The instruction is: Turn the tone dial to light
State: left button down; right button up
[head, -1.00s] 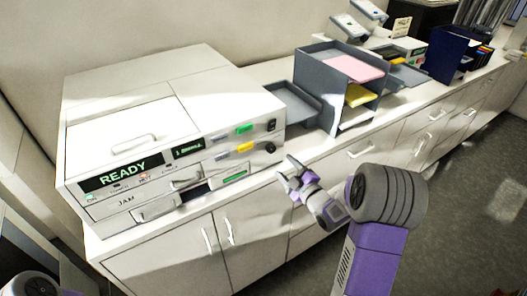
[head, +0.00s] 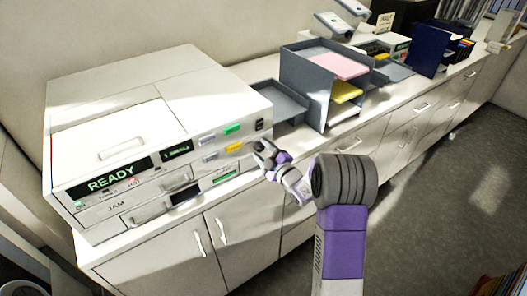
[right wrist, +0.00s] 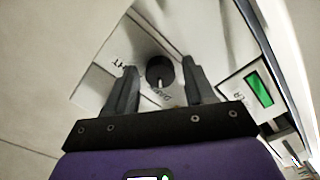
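The tone dial (right wrist: 159,69) is a round black knob on the white machine's front panel, in the right wrist view. A pale mark shows at its lower edge; part of a label ending in "HT" is at its left and part of a dark-lettered label is below right. My right gripper (head: 262,152) is open, with one finger on each side of the dial; I cannot tell whether they touch it. In the head view this gripper hides the dial. My left gripper is not in view.
The white machine (head: 110,90) stands on a cabinet counter and its display reads READY. A black switch (head: 259,125) is above the right gripper. Grey paper trays (head: 300,75) stand to the right. Open floor lies at the right.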

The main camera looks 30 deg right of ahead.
jog(key=c, duration=0.9)
jog(key=m+b, duration=0.1)
jog(key=b, duration=0.1)
jog(key=m+b, duration=0.2)
jog(key=shift+f+m, duration=0.2)
jog(key=shift+m, duration=0.1)
jog(key=m+b, duration=0.3)
jog(key=m, duration=0.1)
jog(key=shift+m, duration=0.3)
jog(key=shift+m+b, duration=0.35)
jog(key=shift+m, duration=0.55)
jog(key=m, duration=0.2)
jog(key=shift+r+m, duration=0.1)
jog(key=shift+m, duration=0.2)
jog(key=m, duration=0.5)
jog(key=shift+a, duration=0.1)
jog(key=shift+m, duration=0.4)
